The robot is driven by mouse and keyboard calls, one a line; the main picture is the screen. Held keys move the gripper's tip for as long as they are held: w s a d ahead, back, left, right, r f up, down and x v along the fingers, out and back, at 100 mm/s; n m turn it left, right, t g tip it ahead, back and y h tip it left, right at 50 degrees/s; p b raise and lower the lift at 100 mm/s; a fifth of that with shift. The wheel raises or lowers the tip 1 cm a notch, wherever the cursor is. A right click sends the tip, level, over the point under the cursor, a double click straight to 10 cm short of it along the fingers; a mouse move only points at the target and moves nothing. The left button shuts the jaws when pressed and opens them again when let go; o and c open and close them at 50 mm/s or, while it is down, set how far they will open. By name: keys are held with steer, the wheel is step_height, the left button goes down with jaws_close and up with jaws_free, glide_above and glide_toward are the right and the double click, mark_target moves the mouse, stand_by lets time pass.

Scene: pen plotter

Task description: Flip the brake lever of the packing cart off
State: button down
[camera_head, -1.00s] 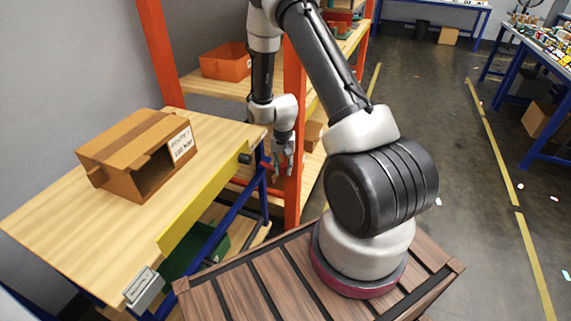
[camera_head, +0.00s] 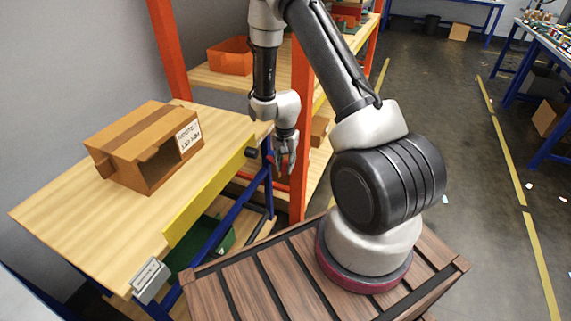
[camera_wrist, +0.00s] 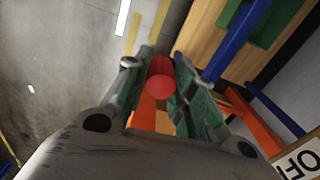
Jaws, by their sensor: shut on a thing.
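The packing cart (camera_head: 95,231) is a wooden-topped table with blue legs and a yellow front edge, at the left in the head view. My gripper (camera_head: 286,166) is at the cart's far right corner, pointing down. In the wrist view, my gripper (camera_wrist: 170,85) has its green-grey fingers on either side of a red round-ended brake lever (camera_wrist: 159,86), shut on it. The red of the lever (camera_head: 285,160) also shows small between the fingers in the head view. The lever's base is hidden. A white label (camera_wrist: 300,160) reading "OF", cut by the frame edge, is at lower right in the wrist view.
An open cardboard box (camera_head: 125,150) stands on the cart top. An orange shelf post (camera_head: 302,130) stands close behind my gripper. A green bin (camera_head: 215,236) is under the cart. Open floor (camera_head: 470,170) lies to the right.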

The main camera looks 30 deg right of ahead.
steer(key=c, duration=1.2)
jaws_free()
steer(key=shift+a, duration=0.1)
steer(key=shift+o, duration=0.2)
step_height(320, 180, up, 12)
